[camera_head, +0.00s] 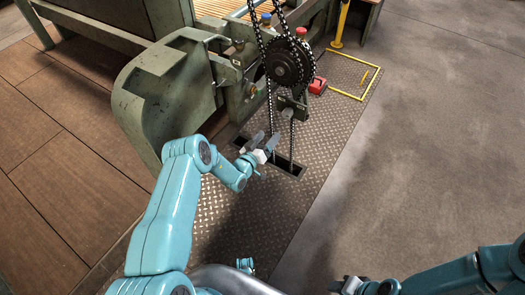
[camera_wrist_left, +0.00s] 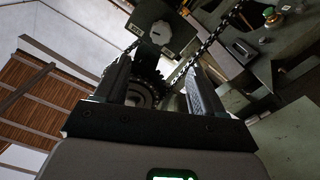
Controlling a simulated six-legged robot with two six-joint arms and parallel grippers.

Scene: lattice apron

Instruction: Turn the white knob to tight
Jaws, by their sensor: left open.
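A round, pale knob (camera_wrist_left: 161,32) sits on a dark plate (camera_wrist_left: 138,16) at the top of the left wrist view. It is beyond the fingertips and apart from them. In the head view I cannot make out the knob clearly; a dark bracket (camera_head: 293,107) hangs on the chain below the sprocket. My left gripper (camera_head: 264,141) is open and empty, below and left of that bracket. Its two fingers also show in the left wrist view (camera_wrist_left: 157,68), with a gap between them. My right gripper (camera_head: 344,285) is at the bottom edge; its jaws are unclear.
A dark sprocket (camera_head: 285,63) with hanging chains (camera_head: 270,105) stands above the floor slot (camera_head: 287,167). A green machine frame (camera_head: 150,95) is close on the left. The concrete floor (camera_head: 430,130) at right is clear.

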